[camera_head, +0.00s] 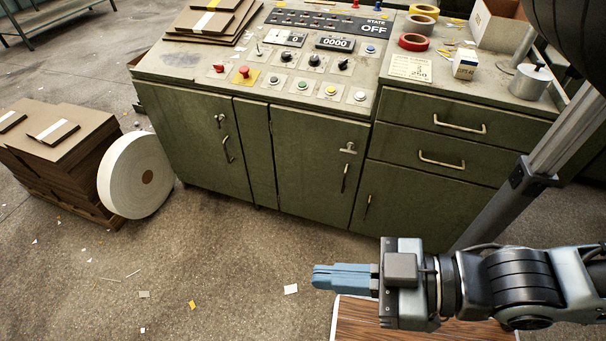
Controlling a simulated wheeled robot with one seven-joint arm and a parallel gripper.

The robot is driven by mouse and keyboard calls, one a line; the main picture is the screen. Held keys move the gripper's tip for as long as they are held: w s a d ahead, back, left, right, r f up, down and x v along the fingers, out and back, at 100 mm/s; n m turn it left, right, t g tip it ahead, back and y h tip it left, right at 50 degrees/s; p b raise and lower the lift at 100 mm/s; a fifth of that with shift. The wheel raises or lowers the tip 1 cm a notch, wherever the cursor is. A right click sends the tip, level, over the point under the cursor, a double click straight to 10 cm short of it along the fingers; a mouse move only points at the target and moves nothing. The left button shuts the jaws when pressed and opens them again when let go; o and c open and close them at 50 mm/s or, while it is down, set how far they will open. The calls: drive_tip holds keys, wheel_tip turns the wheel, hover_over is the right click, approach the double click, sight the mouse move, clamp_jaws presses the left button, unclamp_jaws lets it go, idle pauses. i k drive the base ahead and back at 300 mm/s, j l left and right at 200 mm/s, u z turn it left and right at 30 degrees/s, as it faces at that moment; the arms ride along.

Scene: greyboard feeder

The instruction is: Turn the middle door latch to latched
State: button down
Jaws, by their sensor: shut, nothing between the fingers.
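The green cabinet's middle door (312,165) is closed or nearly so. Its small metal latch (348,148) sits near the upper right edge, above a dark upright handle (345,178). The latch's bar looks roughly crosswise, but it is too small to read its exact position. My gripper (318,277) has blue fingers, shut and empty, pointing left in front of and below the cabinet. It is well apart from the latch, and nothing hides the latch.
The left door has another latch (220,120) and a handle. Drawers (455,125) are at right. Buttons and knobs cover the control panel (310,65) on top. A white roll (137,175) and stacked boards (70,150) stand left. The floor before the cabinet is mostly clear.

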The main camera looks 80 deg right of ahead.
sight(350, 145)
drive_tip(key=k+l+z, duration=0.15)
drive_tip(key=z, duration=0.25)
drive_tip(key=k+l+z, duration=0.25)
drive_tip(key=z, duration=0.2)
drive_tip(key=k+l+z, duration=0.2)
drive_tip(key=z, duration=0.2)
drive_tip(key=l, duration=0.1)
